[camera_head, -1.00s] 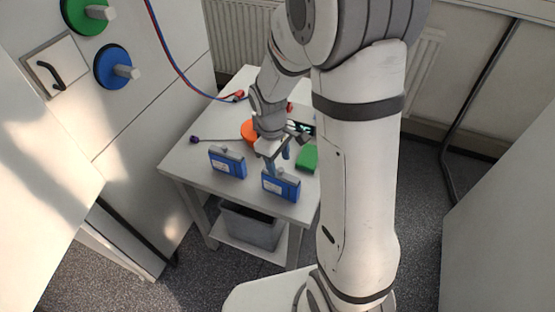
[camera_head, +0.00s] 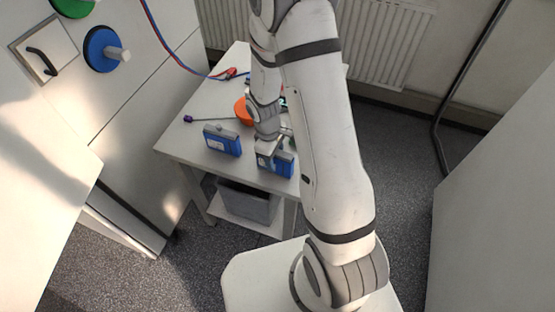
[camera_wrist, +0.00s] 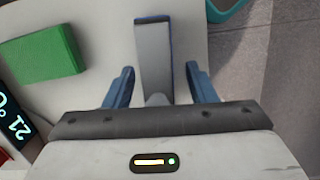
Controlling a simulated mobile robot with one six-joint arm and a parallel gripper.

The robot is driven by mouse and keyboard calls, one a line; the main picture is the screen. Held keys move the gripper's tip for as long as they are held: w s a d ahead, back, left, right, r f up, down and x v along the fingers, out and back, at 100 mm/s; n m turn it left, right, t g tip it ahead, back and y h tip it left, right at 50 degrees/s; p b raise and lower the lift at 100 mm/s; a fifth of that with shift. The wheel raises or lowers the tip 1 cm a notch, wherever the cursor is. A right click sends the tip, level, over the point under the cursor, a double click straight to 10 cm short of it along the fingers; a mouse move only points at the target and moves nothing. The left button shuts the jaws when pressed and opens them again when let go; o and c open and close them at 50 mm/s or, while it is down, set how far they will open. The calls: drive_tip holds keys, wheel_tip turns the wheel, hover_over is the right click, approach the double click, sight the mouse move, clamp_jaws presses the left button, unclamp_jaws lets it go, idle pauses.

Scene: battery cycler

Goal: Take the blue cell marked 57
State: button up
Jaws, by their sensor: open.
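Two blue cells with pale labels stand on the white table. The left cell (camera_head: 222,140) is clear of the arm. The right cell (camera_head: 283,166) stands near the table's front edge, with my gripper (camera_head: 268,150) right over it. The labels are too small to read, so I cannot tell which is marked 57. In the wrist view, my gripper (camera_wrist: 160,78) is open. A cell's narrow grey top with a blue edge (camera_wrist: 153,50) lies between and ahead of its two blue fingers. A gap shows on each side of it.
A green block (camera_wrist: 42,55) and a dark display (camera_wrist: 14,118) lie to the left in the wrist view. An orange round object (camera_head: 241,110) and a purple-tipped rod (camera_head: 208,119) lie behind the cells. A grey bin (camera_head: 247,203) sits on the shelf below the table (camera_head: 186,143).

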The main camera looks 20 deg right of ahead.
drive_tip(key=shift+c, duration=0.3)
clamp_jaws()
idle(0.3)
